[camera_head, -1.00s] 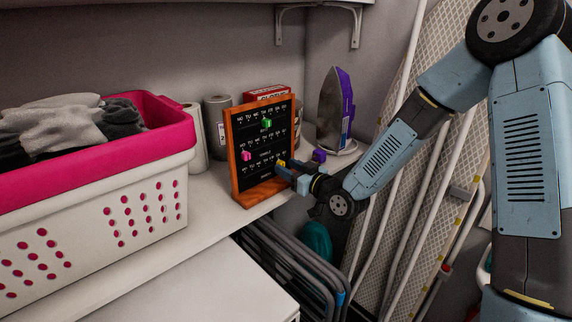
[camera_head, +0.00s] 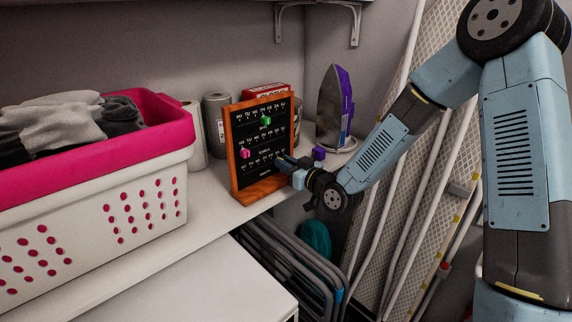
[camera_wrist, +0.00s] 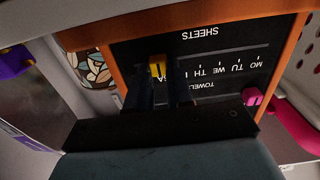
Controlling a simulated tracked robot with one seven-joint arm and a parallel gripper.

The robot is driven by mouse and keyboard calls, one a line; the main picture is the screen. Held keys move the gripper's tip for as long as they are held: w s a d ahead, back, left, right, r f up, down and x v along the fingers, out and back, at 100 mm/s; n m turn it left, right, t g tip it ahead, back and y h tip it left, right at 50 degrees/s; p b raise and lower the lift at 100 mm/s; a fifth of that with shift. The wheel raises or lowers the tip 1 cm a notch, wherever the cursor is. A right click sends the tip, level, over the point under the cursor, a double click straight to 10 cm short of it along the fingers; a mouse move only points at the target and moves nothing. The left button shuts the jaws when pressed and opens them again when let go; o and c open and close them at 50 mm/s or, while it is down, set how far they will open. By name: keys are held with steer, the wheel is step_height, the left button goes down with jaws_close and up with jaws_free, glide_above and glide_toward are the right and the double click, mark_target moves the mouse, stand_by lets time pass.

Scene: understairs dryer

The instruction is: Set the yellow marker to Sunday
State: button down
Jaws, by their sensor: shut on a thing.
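The framed day board (camera_head: 235,163) stands upright on the shelf, with rows of day letters on black. My gripper (camera_head: 284,163) reaches its lower right part from the right. In the wrist view the board is upside down, and my gripper (camera_wrist: 157,80) is shut on the yellow marker (camera_wrist: 157,65). That marker is in the row above the SHEETS label, by the letters SA; its exact alignment is unclear. The fingers hide the letters beyond. In the head view my gripper hides the yellow marker. A pink marker (camera_head: 245,154) and a green marker (camera_head: 266,120) sit in higher rows.
A pink-rimmed laundry basket (camera_head: 122,205) stands left of the board. Rolls (camera_head: 216,122) and a red box (camera_head: 266,91) stand behind it. An iron (camera_head: 334,106) and a small purple object (camera_head: 318,153) are to the right. Folded metal frames (camera_head: 290,258) stand below the shelf edge.

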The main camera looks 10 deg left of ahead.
stand_by(0.4)
steer(key=shift+w+d, duration=0.85)
steer(key=shift+w, duration=0.3)
steer(key=c, duration=1)
jaws_free()
